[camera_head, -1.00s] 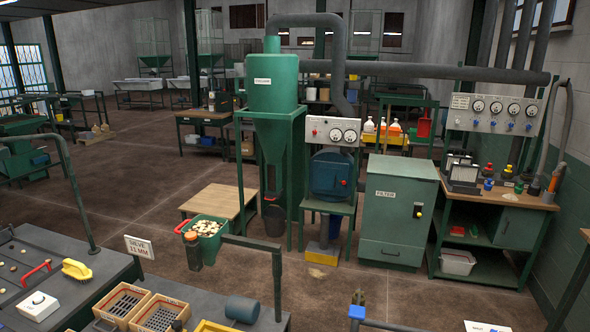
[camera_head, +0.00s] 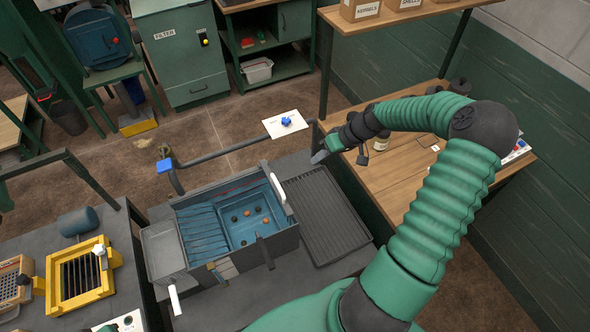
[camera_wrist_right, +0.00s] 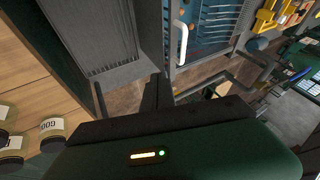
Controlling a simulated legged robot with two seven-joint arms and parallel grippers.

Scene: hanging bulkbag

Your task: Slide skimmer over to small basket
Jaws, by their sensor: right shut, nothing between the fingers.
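The water tank (camera_head: 281,246) stands on the grey bench with blue water and several small round nuts floating in it. A white bar (camera_head: 277,187) at the tank's right end looks like the skimmer's handle; it also shows in the right wrist view (camera_wrist_right: 182,57). A pale grey box (camera_head: 160,246) at the tank's left end may be the small basket; I cannot tell surely. My right gripper (camera_head: 323,154) is shut and empty, above and behind the tank's right side, apart from the white bar. Its dark fingers show in the right wrist view (camera_wrist_right: 156,95). My left gripper is out of view.
A ribbed grey drainboard (camera_head: 325,215) lies right of the tank. A grey pipe (camera_head: 230,150) runs behind the tank. A wooden shelf bench (camera_head: 400,185) with jars stands at the right. A yellow sieve frame (camera_head: 80,275) lies at the left.

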